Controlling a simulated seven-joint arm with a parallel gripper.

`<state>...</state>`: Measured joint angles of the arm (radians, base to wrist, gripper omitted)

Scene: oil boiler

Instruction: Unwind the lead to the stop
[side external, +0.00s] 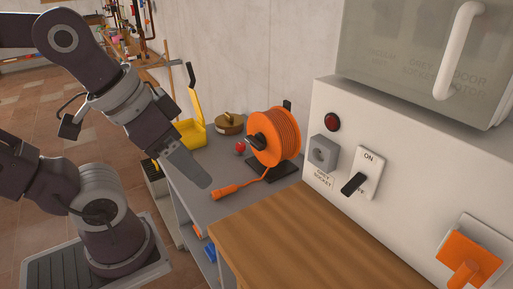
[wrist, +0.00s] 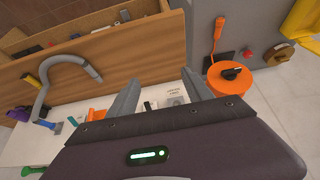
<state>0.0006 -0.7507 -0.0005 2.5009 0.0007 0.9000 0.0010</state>
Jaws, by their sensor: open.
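The orange reel (side external: 284,135) stands on a dark base on the grey shelf, with orange lead wound around it and a black crank handle on its face. The lead's loose end, an orange connector (side external: 224,191), lies on the shelf in front of the reel. In the wrist view the reel (wrist: 230,80) is right of the fingers and the connector (wrist: 219,27) is above it. My gripper (side external: 203,180) is to the left of the reel, above the shelf and apart from reel and connector. In the wrist view my gripper (wrist: 160,90) has its fingers spread, with nothing held.
A red knob (side external: 240,147) and a brass round object (side external: 229,123) sit beside the reel. A yellow tray (side external: 188,133) is behind. The wooden worktop (side external: 300,235) is bare. The white panel (side external: 400,215) carries a red lamp, a grey socket and an ON switch (side external: 369,171).

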